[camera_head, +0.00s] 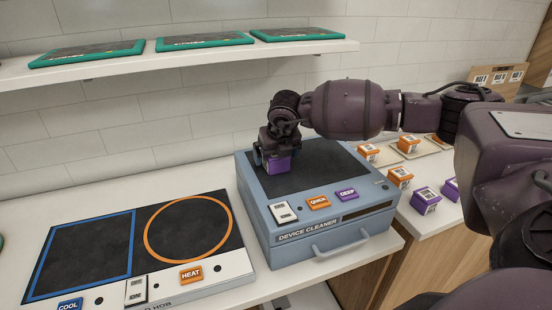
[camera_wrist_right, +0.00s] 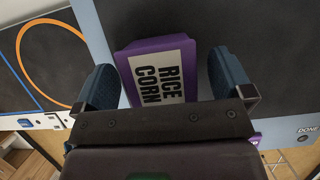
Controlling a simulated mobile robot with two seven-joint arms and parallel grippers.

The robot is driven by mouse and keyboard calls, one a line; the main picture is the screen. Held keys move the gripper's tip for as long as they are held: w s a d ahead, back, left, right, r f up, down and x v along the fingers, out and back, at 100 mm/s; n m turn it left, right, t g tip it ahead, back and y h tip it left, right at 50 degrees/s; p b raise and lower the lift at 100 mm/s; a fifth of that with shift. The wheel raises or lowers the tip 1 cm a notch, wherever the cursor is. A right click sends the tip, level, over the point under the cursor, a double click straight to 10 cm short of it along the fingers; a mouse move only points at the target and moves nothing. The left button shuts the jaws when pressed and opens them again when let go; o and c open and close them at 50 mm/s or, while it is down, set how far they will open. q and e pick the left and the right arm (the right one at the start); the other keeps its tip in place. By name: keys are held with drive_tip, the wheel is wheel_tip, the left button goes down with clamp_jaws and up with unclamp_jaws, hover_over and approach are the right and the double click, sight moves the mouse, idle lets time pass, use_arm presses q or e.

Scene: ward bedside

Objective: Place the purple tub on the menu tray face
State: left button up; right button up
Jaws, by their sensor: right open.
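The purple tub (camera_head: 280,165) sits on or just above the dark top panel of the blue device cleaner (camera_head: 330,238). Several green-edged dark flat panels (camera_head: 205,41) lie on the wall shelf; I cannot tell if one is the menu tray. My left gripper is not in view.
A hob (camera_head: 140,250) with blue and orange outlined zones lies left of the cleaner. Orange tubs (camera_head: 400,177) and purple tubs (camera_head: 425,200) stand on the counter at right. The white shelf (camera_head: 190,58) overhangs behind. Button blocks line the cleaner's front edge.

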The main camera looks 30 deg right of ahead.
drive_tip(key=shift+c, duration=0.5)
drive_tip(key=c, duration=0.9)
drive_tip(key=shift+c, duration=0.9)
drive_tip(key=shift+r, duration=0.15)
